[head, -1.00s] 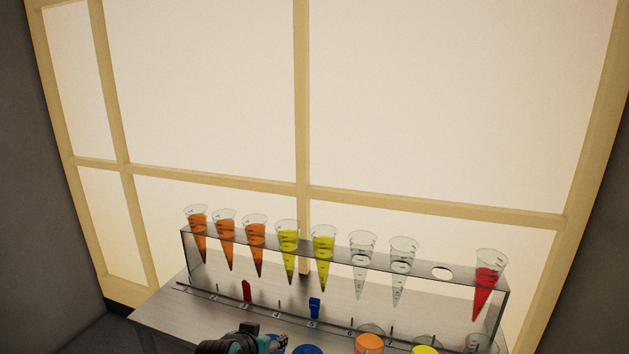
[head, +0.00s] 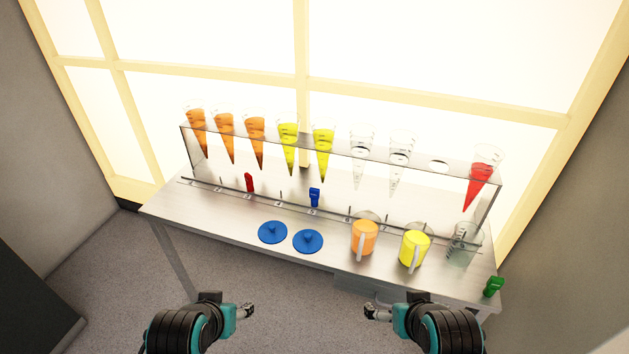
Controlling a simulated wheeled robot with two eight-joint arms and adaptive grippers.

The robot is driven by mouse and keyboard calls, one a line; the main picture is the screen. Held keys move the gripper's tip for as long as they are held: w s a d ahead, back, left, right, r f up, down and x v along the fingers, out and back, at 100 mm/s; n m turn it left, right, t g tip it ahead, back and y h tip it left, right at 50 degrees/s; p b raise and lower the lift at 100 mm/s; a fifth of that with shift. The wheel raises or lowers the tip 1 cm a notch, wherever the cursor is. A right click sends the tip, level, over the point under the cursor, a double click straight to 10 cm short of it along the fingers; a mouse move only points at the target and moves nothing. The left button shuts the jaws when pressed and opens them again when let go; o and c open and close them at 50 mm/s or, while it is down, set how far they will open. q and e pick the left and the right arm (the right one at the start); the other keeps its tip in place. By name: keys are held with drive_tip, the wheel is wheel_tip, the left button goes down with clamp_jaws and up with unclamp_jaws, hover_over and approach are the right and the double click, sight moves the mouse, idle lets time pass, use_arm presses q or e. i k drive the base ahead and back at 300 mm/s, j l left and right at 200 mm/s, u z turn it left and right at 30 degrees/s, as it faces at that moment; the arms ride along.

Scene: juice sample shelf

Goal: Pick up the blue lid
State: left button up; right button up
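Two round blue lids with knobs lie flat, side by side, on the metal table, one on the left (head: 272,232) and one on the right (head: 308,241). My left gripper (head: 248,311) is in front of the table's near edge, below the left lid in the picture and apart from it. My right gripper (head: 369,313) is also in front of the table, to the right of and below the lids. Neither gripper touches a lid. Both grippers are small and seen from behind, so their finger opening is unclear. Nothing shows held in either.
An orange jug (head: 363,238), a yellow jug (head: 413,249) and a clear jug (head: 463,250) stand right of the lids. Behind is a rack (head: 345,147) of cone-shaped glasses. Red (head: 249,182), blue (head: 314,197) and green (head: 493,287) small items are on the table (head: 215,212).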

sight(271, 231)
drive_tip(key=i+j+z, duration=0.2)
drive_tip(key=z, duration=0.15)
drive_tip(key=i+j+z, duration=0.15)
drive_tip(key=j+z, duration=0.2)
drive_tip(key=i+j+z, duration=0.15)
drive_tip(key=j+z, duration=0.2)
